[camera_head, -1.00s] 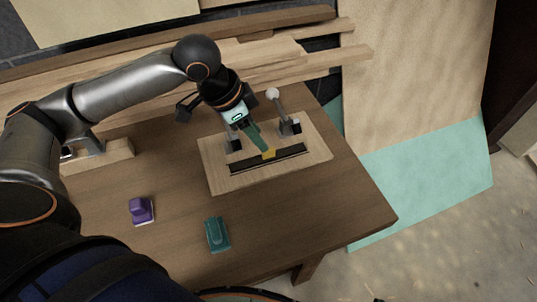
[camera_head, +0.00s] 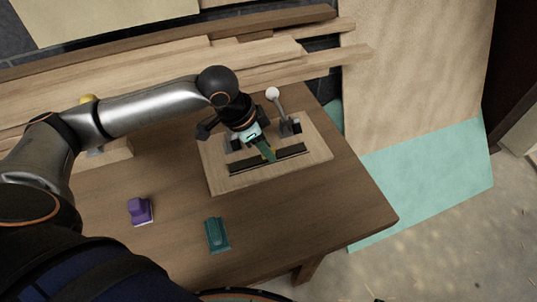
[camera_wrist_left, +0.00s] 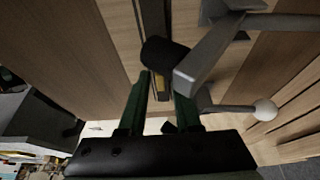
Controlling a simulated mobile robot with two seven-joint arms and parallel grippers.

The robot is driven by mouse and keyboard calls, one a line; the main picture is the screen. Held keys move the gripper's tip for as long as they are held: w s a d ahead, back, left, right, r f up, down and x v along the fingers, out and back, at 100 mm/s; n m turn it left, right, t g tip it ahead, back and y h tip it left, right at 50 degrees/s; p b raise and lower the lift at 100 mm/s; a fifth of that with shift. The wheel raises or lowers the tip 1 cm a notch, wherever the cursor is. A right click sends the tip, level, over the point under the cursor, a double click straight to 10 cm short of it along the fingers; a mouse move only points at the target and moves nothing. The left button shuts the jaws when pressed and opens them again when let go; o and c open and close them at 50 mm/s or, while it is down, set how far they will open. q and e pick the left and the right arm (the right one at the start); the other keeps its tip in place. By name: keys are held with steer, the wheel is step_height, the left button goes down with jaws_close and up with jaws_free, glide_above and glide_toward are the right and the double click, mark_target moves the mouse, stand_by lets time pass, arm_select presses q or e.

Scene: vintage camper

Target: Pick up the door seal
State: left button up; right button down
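The door seal (camera_head: 243,165) looks like a long dark strip lying on a pale wooden board (camera_head: 222,183) on the table, with a yellow mark near its middle. My left gripper (camera_head: 266,153) is over the middle of the strip, its green fingers pointing down at the yellow mark. In the left wrist view the fingers (camera_wrist_left: 162,103) stand apart with a gap between them, and the yellow patch (camera_wrist_left: 162,85) shows in that gap. Whether the fingers touch the strip cannot be told. My right gripper is not in view.
A toggle clamp (camera_head: 285,122) with a white-knobbed lever stands on the board behind the strip; its grey arm (camera_wrist_left: 208,58) is close to my fingers. A purple block (camera_head: 139,211) and a teal block (camera_head: 216,234) lie on the table front. Planks lie behind.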

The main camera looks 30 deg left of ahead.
arm_select(q)
jaws_close()
steer(key=shift+r, duration=0.15)
stand_by(0.4)
